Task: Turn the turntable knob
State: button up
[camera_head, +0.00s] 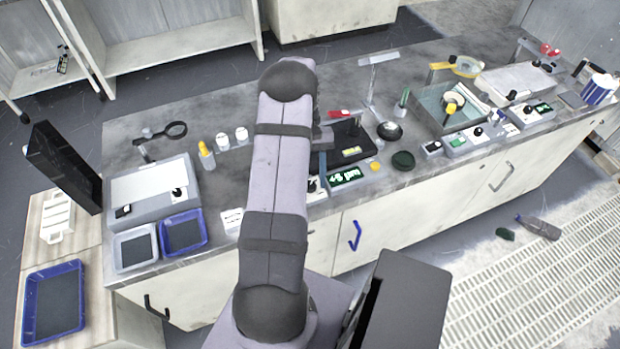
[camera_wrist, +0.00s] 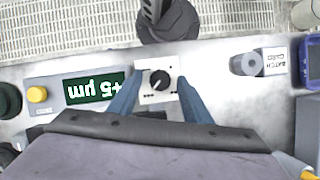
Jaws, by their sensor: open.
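In the wrist view a round black knob (camera_wrist: 158,80) with a pale pointer line sits on a small white control box (camera_wrist: 148,95). The two blue fingers of my gripper (camera_wrist: 158,92) are spread, one on each side of the knob, with gaps between them and it. Nothing is held. My arm largely hides the gripper there.
A yellow button (camera_wrist: 37,95) and a dark green round lid (camera_wrist: 8,100) lie left of the display. A grey cylinder (camera_wrist: 244,64) and a white card (camera_wrist: 275,61) stand to the right. Other knobbed boxes (camera_head: 492,128) line the bench's right part.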

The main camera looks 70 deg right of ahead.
jog(key=b+v, duration=0.1)
jog(key=v, duration=0.5)
jog(key=shift+w+d+r+b, duration=0.2)
jog(key=shift+r+b, duration=0.1)
jog(key=shift+r, duration=0.3)
jog(key=shift+s, duration=0.1)
jog(key=w+a+r+n+h+p, duration=0.1)
jog(key=w+a+r+n+h, duration=0.15)
jog(key=w+a, duration=0.65)
jog(key=w+a+r+n+h+p, duration=0.1)
jog(key=w+a+r+n, duration=0.4)
jog(key=a, duration=0.6)
jog(key=s+a+n+t, duration=0.1)
jog(key=s+a+n, duration=0.1)
jog(key=a, duration=0.9)
jog(key=s+a+f+n+t, duration=0.1)
jog(key=s+a+n, duration=0.1)
jog(key=a, duration=0.8)
jog(key=shift+s+a+p, duration=0.2)
jog(key=shift+a+p, duration=0.15)
jog(key=shift+p, duration=0.1)
